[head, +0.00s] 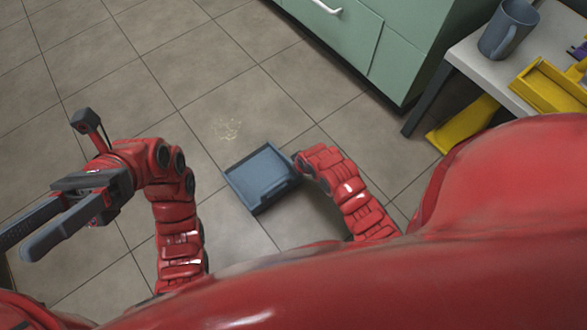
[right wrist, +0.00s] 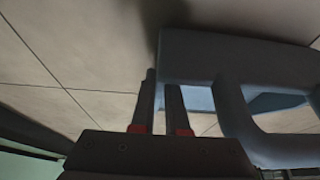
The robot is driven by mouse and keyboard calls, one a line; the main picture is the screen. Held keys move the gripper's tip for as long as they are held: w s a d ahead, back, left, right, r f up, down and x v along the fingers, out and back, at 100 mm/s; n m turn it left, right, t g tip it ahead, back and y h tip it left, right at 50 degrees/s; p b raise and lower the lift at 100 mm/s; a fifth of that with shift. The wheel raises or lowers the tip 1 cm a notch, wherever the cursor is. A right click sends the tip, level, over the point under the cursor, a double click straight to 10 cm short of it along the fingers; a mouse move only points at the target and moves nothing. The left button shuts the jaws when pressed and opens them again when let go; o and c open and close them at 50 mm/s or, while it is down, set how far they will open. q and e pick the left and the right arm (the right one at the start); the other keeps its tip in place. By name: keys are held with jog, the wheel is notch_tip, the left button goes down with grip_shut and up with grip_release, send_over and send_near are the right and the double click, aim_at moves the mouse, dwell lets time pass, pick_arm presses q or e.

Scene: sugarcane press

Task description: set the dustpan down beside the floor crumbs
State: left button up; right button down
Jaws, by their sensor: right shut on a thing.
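The blue-grey dustpan (head: 262,176) is in the middle of the head view, just below and to the right of a pale patch of crumbs (head: 227,129) on the tiled floor. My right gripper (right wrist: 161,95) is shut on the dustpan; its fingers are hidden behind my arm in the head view. In the right wrist view, the dustpan's thick grey handle (right wrist: 235,55) fills the right side beside the fingers. I cannot tell whether the pan touches the floor. My left gripper (head: 22,240) is open and empty at the far left.
A green cabinet (head: 340,40) stands at the top. The floor left of the crumbs is clear.

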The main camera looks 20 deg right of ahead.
pick_arm(q)
jog(key=shift+s+a+m+t+y, duration=0.4)
jog(key=shift+s+a+m+t, duration=0.1)
jog(key=shift+s+a+t, duration=0.35)
pick_arm(e)
jog(key=shift+f, duration=0.2)
pick_arm(q)
jog(key=shift+d, duration=0.1)
pick_arm(e)
jog(key=shift+f, duration=0.1)
jog(key=c, duration=0.9)
grip_release()
